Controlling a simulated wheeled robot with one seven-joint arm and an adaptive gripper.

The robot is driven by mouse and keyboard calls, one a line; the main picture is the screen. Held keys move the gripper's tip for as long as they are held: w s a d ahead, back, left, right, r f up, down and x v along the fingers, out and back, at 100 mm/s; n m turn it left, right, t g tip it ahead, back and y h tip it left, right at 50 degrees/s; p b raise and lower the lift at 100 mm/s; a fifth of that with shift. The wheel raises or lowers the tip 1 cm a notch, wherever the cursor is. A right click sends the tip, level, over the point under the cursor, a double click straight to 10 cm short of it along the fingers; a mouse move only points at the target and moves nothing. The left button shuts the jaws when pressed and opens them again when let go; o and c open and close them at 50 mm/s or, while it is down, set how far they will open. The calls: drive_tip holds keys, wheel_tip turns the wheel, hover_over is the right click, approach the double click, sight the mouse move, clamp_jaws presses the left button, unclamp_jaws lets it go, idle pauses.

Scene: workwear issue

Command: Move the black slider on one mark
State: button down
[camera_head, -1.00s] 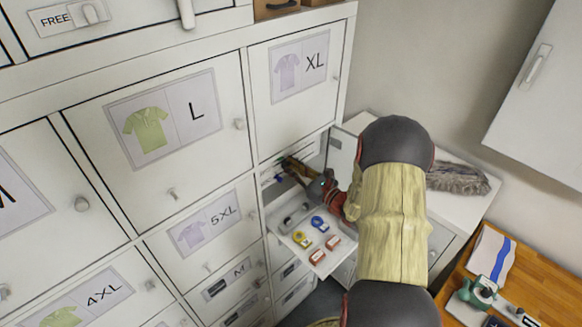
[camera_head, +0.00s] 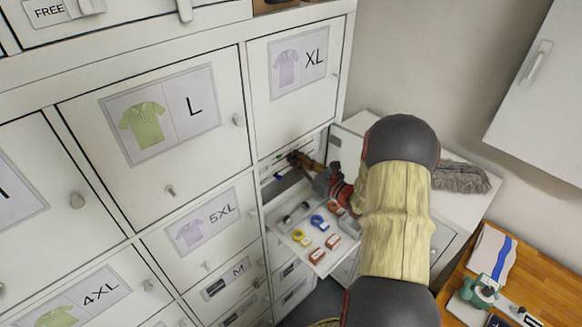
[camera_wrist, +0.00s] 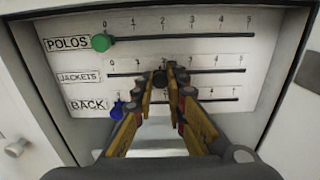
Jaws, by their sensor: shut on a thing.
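The panel (camera_wrist: 240,105) has three slots, labelled POLOS, JACKETS and BACK, each with a scale. The black slider (camera_wrist: 160,79) is on the JACKETS slot, around mark 2, partly hidden by the fingers. My gripper (camera_wrist: 166,75) is shut on it. The green slider (camera_wrist: 101,42) sits at 0 on the POLOS slot. The blue slider (camera_wrist: 118,109) sits near the left end of the BACK slot. In the head view my gripper (camera_head: 294,158) reaches into the open compartment below the XL door, and the black slider is not clear there.
An open shelf flap (camera_head: 290,252) below the gripper holds a blue roll (camera_head: 318,221), a yellow roll (camera_head: 301,237) and red boxes (camera_head: 317,255). A grey brush (camera_head: 460,178) lies on the white counter at right. Closed cabinet doors fill the left.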

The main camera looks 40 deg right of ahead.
drive_tip(key=shift+d, duration=0.3)
drive_tip(key=c, duration=1.7)
unclamp_jaws()
drive_tip(key=shift+c, duration=0.2)
drive_tip(key=s+d, duration=0.1)
drive_tip(key=s, duration=1.1)
